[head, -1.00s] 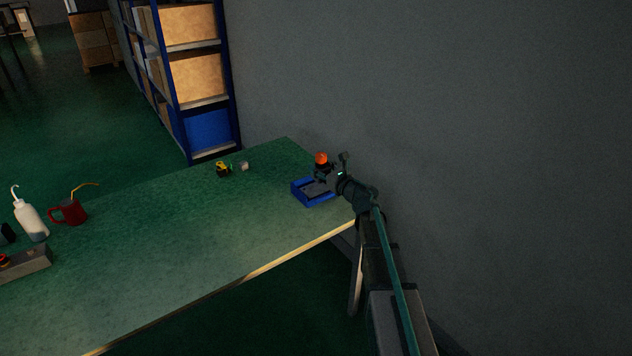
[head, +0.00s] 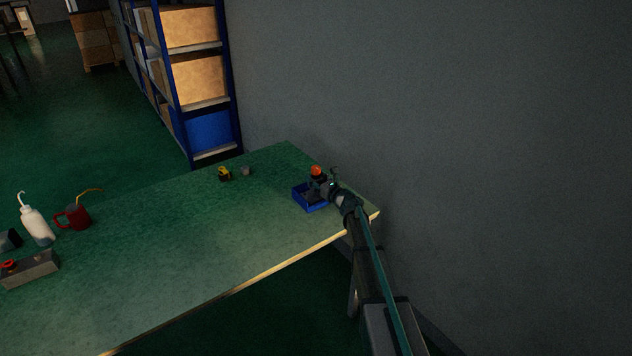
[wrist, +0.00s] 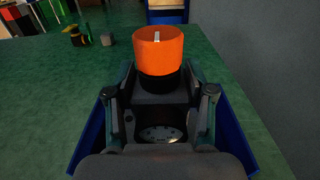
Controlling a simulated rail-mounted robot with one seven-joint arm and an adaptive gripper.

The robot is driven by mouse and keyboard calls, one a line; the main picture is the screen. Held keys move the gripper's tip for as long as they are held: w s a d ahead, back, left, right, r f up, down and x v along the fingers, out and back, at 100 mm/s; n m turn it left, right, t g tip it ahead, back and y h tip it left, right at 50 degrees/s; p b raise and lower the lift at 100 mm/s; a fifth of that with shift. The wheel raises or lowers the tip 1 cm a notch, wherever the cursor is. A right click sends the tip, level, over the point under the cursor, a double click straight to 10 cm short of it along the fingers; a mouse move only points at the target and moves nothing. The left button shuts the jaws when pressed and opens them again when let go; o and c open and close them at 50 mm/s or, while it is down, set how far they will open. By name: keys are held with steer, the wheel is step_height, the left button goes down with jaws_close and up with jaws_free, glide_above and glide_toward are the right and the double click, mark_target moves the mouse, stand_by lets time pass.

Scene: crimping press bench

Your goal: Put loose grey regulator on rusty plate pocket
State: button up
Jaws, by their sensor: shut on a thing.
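The grey regulator has an orange knob (head: 316,171), a black collar and a round dial gauge (wrist: 161,133) on its front. My gripper (wrist: 162,88) is shut on the regulator's body, one finger on each side, with the knob upright above the fingers. In the head view my gripper (head: 319,186) is at the blue tray (head: 312,207) near the bench's far right end. The tray's walls show on both sides of my gripper in the wrist view. The regulator's underside and most of the tray floor are hidden. I cannot make out a rusty plate.
A yellow-and-black item (head: 224,174) and a small grey piece (head: 245,171) lie at the bench's back edge. A red mug (head: 75,217), a white bottle (head: 36,224) and a grey box (head: 30,270) stand at the left. The bench middle is clear. A wall is close on the right.

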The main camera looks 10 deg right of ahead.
steer(key=shift+f+p, duration=0.35)
steer(key=shift+f, duration=0.65)
steer(key=shift+s+f+b, duration=0.1)
steer(key=shift+f+b, duration=0.1)
steer(key=shift+b, duration=0.15)
steer(key=o, duration=1.5)
steer(key=shift+r, duration=0.15)
steer(key=shift+r+p, duration=0.1)
steer(key=shift+p, duration=0.25)
steer(key=b+v, duration=0.3)
steer(key=v, duration=0.8)
steer(key=shift+s, duration=0.1)
steer(key=shift+s+d+b, duration=0.15)
steer(key=shift+s+b, duration=0.15)
steer(key=shift+s, duration=0.1)
